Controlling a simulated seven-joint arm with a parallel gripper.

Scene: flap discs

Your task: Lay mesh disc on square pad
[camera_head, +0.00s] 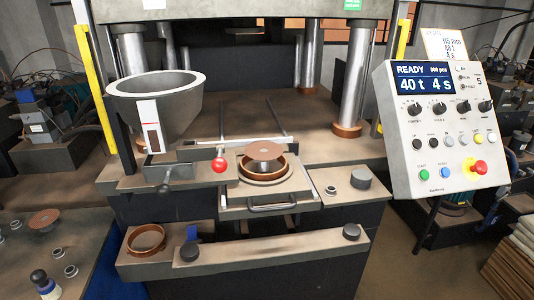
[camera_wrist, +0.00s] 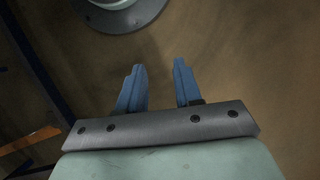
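In the head view a flat brown disc with a small centre hole (camera_head: 264,151) sits on top of a round copper-coloured mould, on a square sliding plate with a front handle (camera_head: 238,201). A second brown disc (camera_head: 44,220) lies on the table at the left. I cannot tell at this size which disc is mesh, and no separate square pad stands out. My gripper (camera_wrist: 157,66) shows only in the wrist view. Its two blue fingers are apart, with nothing between them, above a plain brown surface.
A grey hopper (camera_head: 155,105) and a red-knobbed lever (camera_head: 219,165) stand left of the mould. A copper ring (camera_head: 146,240) lies in the front-left tray. A control panel (camera_head: 438,130) is at the right. Several small metal rings and a bottle (camera_head: 45,285) are on the left table.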

